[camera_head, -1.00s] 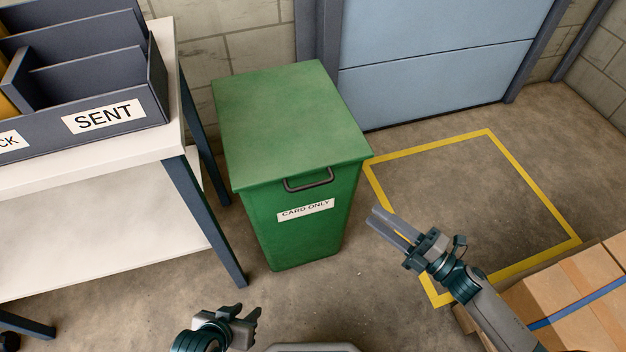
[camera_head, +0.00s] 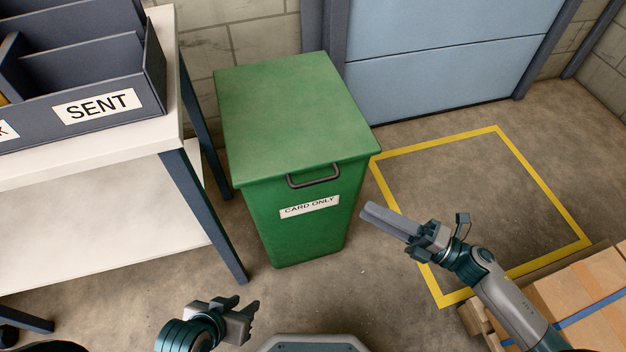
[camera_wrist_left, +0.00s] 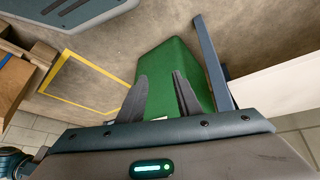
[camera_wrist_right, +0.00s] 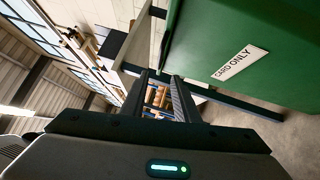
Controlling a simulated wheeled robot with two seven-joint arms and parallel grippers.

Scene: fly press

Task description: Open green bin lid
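The green bin (camera_head: 305,225) stands on the floor ahead, with a "CARD ONLY" label on its front. Its flat green lid (camera_head: 290,115) is shut, and a dark handle (camera_head: 313,177) sits at the lid's front edge. My right gripper (camera_head: 368,214) is open and empty, right of the bin's front and apart from it. In the right wrist view, the bin (camera_wrist_right: 250,85) fills the upper right. My left gripper (camera_head: 250,309) is open and empty, low and in front of the bin. In the left wrist view, the bin (camera_wrist_left: 172,65) shows behind its parted fingers.
A table (camera_head: 90,155) with a "SENT" sorter (camera_head: 85,110) stands left of the bin, its leg close by. A yellow floor square (camera_head: 545,185) lies to the right, mostly bare. Cardboard boxes (camera_head: 590,290) on a pallet are at lower right. A blue door (camera_head: 430,60) is behind.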

